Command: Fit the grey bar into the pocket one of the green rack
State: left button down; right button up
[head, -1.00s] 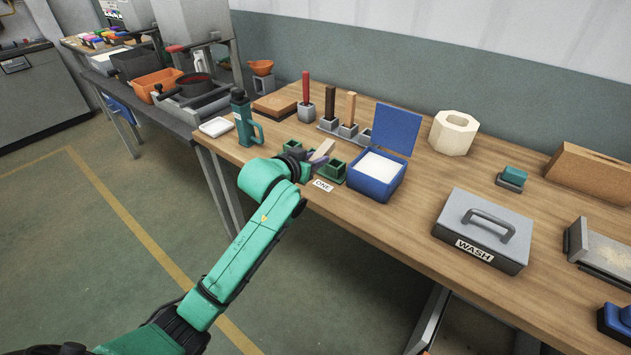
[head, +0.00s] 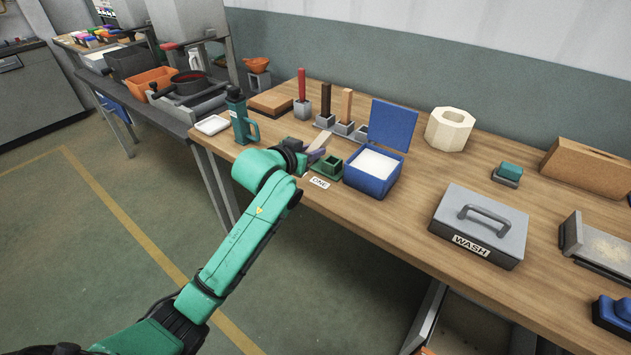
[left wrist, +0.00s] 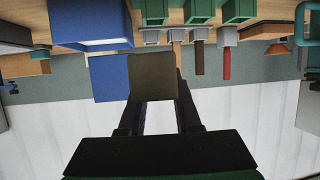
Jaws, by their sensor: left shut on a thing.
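The green rack (head: 330,168) stands near the table's front edge, beside a label reading ONE. One square pocket shows in the head view; my arm hides the rest of the rack. Several green pockets (left wrist: 198,12) show along the top of the left wrist view. My left gripper (head: 310,155) is just left of the visible pocket and above the rack. It is shut on the grey bar (head: 319,142), which sticks up at a tilt in the head view. In the left wrist view the bar (left wrist: 152,77) is a dark, broad face between the fingers. My right gripper is out of view.
A blue open-lidded box (head: 371,177) stands close right of the rack. Red, dark and tan posts (head: 347,104) in grey blocks stand behind it. A teal bottle (head: 240,118) is to the left. A grey WASH case (head: 480,225) lies further right.

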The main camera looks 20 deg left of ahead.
aim_at(312, 193)
pick_arm(q)
jog(key=f+p, duration=0.1)
jog(key=f, duration=1.1)
jog(key=shift+s, duration=0.2)
jog(key=shift+f, duration=0.1)
jog(key=c, duration=0.6)
grip_release()
jog(key=shift+w, duration=0.2)
jog(key=shift+f, duration=0.1)
jog(key=shift+f+b, duration=0.3)
jog(key=shift+b, duration=0.45)
jog(key=b+v, duration=0.1)
jog(key=v, duration=1.3)
jog(key=shift+s+r, duration=0.25)
jog(key=shift+r, duration=0.2)
